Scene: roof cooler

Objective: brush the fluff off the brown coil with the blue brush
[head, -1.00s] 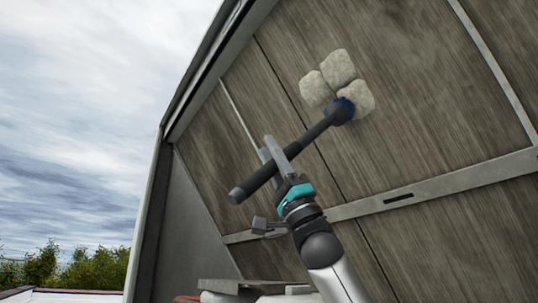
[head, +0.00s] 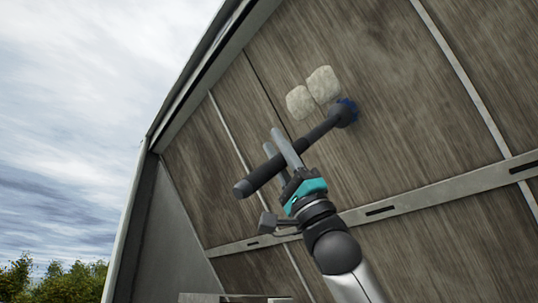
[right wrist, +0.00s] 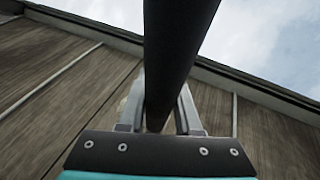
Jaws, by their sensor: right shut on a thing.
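The brown coil (head: 420,110) is a large, tilted, streaked panel filling most of the head view. Two pale fluff clumps, an upper one (head: 323,84) and a lower-left one (head: 299,102), sit side by side on it. My right gripper (head: 278,142) is shut on the dark handle of the blue brush (head: 268,170). The handle also crosses the right wrist view (right wrist: 176,55) between the fingers. The brush's round head with blue bristles (head: 350,110) is at the coil, just below and right of the upper clump. Bristle contact is hard to tell. My left gripper is out of view.
A grey slotted rail (head: 430,196) crosses the coil below the brush. Thin metal strips (head: 468,75) divide the panel. The cooler's metal edge frame (head: 190,90) runs up the left side, with open sky beyond it.

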